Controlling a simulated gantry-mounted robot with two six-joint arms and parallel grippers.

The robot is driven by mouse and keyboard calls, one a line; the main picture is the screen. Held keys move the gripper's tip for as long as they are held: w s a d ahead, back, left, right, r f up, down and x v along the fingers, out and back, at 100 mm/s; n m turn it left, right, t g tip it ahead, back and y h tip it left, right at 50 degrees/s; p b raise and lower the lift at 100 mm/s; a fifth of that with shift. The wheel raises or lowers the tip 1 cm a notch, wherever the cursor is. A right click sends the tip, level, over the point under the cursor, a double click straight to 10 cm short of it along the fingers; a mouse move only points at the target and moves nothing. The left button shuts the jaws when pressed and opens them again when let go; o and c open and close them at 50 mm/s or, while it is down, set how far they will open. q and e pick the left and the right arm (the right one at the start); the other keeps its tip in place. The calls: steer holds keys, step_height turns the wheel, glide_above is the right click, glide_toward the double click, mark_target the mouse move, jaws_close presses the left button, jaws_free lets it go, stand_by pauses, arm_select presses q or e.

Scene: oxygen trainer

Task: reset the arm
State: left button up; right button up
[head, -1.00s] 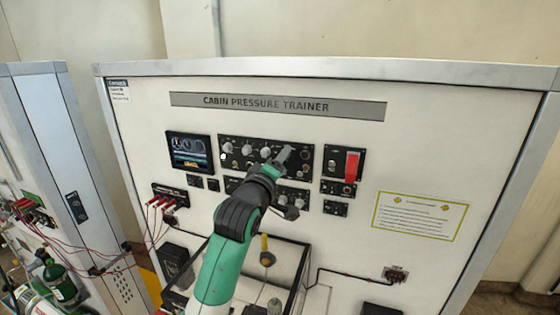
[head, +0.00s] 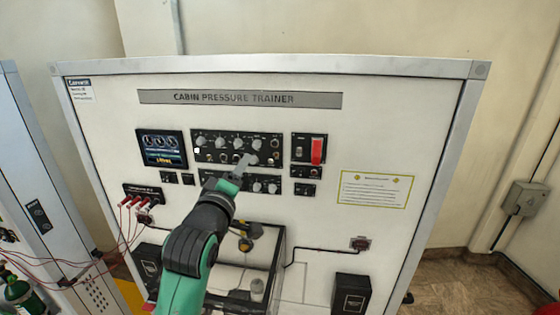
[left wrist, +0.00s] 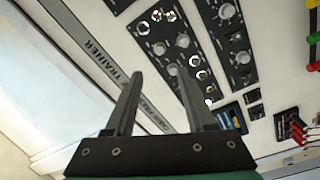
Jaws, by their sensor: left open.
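My left arm rises from the bottom of the head view, with its left gripper (head: 245,162) in front of the knob panel (head: 212,144) of the cabin pressure trainer (head: 400,130). In the left wrist view the two fingers of the gripper (left wrist: 157,85) stand apart with nothing between them. Beyond the fingers the knob panel (left wrist: 222,50) shows several round knobs and toggles. I cannot tell how far the fingertips are from the panel. My right gripper is not in view.
A screen (head: 162,148) and a red switch cover (head: 317,151) flank the knob panel. Red leads (head: 133,200) plug in at the left. An open-topped case (head: 277,262) sits below. Green cylinders (head: 18,290) stand at the lower left.

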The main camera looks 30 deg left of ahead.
arm_select(q)
steer(key=shift+d, duration=0.1)
steer(key=s+d+r+m+t+h+p, duration=0.1)
steer(key=s+d+r+m+t+h, duration=0.35)
steer(key=s+d+r, duration=0.55)
steer(key=s+d+r+m+t+h, duration=0.1)
steer(key=s+d+r+m+t, duration=0.1)
steer(key=s+r+m, duration=0.3)
steer(key=s+d+r+m+t+h, duration=0.2)
steer(key=s+d+r+m+t, duration=0.1)
steer(key=s+r+m, duration=0.2)
steer(key=s+m, duration=0.2)
steer(key=s, duration=0.1)
steer(key=shift+d+r, duration=0.2)
steer(key=shift+d, duration=0.05)
steer(key=shift+m+t+h, duration=0.25)
